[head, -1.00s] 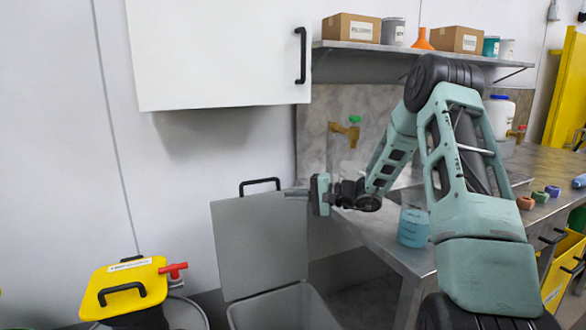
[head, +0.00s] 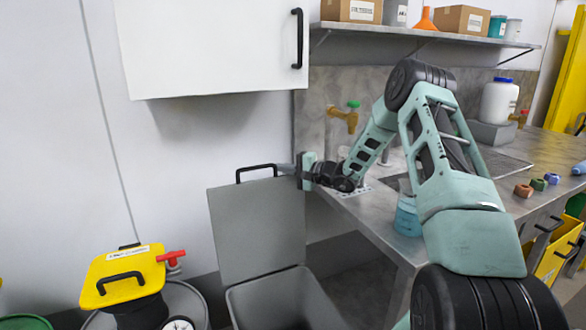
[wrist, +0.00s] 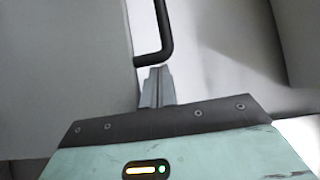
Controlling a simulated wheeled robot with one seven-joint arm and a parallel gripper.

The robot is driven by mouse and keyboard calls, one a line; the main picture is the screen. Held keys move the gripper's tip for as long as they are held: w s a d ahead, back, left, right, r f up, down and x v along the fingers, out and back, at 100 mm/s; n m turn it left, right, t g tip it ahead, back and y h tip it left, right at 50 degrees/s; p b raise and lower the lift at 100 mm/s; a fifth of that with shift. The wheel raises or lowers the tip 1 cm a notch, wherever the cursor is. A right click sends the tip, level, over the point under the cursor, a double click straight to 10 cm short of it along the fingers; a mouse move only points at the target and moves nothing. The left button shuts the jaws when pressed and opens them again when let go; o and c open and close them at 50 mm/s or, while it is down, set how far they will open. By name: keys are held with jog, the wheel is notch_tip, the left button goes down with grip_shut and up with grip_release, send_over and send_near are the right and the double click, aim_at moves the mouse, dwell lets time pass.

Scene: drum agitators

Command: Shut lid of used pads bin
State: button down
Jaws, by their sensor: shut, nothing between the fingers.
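The used pads bin (head: 272,299) is a grey bin at the bottom middle of the head view. Its grey lid (head: 252,232) stands open and upright against the wall, with a black bar handle (head: 256,169) along its top edge. My gripper (head: 284,169) is shut and empty, its fingertips at the right end of the handle. In the wrist view, the shut fingers (wrist: 156,78) sit just below the bend of the black handle (wrist: 163,40), at the lid's edge (wrist: 134,60). I cannot tell whether they touch it.
A steel bench (head: 380,215) stands right of the bin, with a beaker of blue liquid (head: 408,216) near its edge. A white cabinet (head: 210,50) hangs above the lid. A yellow-topped container (head: 110,268) stands to the left.

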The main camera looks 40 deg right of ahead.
jog(key=shift+w+a, duration=0.1)
dwell(0.3)
jog(key=shift+s+a+f+b, duration=0.15)
jog(key=shift+s+b, duration=0.25)
jog(key=shift+b, duration=0.2)
jog(key=s+a+n+t+b, duration=0.1)
jog(key=s+a+b, duration=0.1)
jog(key=s+b, duration=0.3)
jog(key=s, duration=0.4)
jog(key=shift+a, duration=0.25)
jog(key=shift+w, duration=0.1)
